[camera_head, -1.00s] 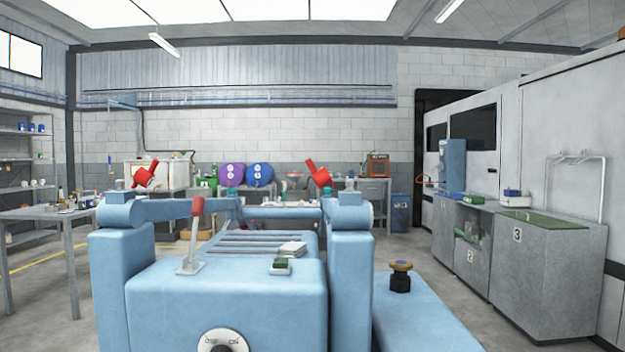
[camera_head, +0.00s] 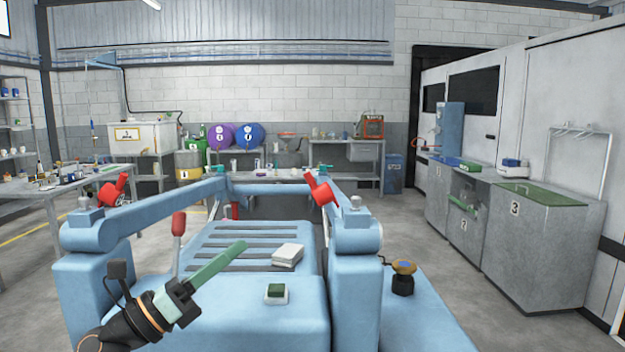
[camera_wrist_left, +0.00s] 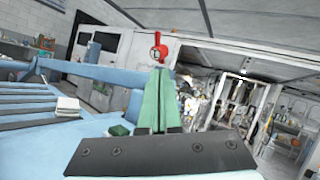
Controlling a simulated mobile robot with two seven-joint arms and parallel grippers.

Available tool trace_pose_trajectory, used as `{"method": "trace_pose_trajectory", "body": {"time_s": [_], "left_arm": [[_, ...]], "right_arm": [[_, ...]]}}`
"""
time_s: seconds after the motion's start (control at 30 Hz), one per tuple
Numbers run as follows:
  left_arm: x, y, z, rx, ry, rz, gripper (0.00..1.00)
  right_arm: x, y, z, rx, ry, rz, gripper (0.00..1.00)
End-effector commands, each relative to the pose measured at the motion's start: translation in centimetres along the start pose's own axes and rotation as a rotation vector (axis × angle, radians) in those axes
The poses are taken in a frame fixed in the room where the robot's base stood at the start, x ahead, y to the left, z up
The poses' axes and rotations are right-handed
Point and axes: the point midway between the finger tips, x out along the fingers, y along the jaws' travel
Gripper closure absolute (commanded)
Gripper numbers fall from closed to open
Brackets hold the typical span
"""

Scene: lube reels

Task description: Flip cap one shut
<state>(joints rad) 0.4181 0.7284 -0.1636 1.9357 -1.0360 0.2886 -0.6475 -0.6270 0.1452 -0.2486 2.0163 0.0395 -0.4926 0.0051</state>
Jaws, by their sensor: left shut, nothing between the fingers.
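Two red caps stand tilted up on the blue machine, one at the left post (camera_head: 114,191) and one at the right post (camera_head: 321,190). I cannot read which is number one. My left gripper (camera_head: 238,250) reaches in from the lower left over the machine's top, its long green fingers shut and empty, clear of both caps. In the left wrist view, the fingers (camera_wrist_left: 160,88) point up the middle, and a red cap (camera_wrist_left: 158,52) shows just beyond their tips, some way off. My right gripper is not in view.
The blue machine (camera_head: 240,325) fills the front, with raised side arms. On it are a red-tipped lever (camera_head: 179,226), a white block (camera_head: 288,255) and a small green-topped block (camera_head: 276,292). A dark knob (camera_head: 403,280) stands at right. Floor is free between the machine and grey cabinets (camera_head: 545,245).

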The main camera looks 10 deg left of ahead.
Motion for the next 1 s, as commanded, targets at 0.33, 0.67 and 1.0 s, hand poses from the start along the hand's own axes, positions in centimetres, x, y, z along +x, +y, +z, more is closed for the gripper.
{"method": "trace_pose_trajectory", "body": {"time_s": [0.33,0.67,1.0], "left_arm": [[2.6,0.1,2.5,0.116,-0.003,0.007,1.0],[9.4,0.1,2.5,0.111,-0.005,0.005,1.0],[14.1,0.3,2.2,0.111,-0.002,0.007,1.0]], "right_arm": [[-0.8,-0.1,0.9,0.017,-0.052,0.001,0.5],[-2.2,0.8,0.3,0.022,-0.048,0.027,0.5],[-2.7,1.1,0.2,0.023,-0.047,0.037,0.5]]}}
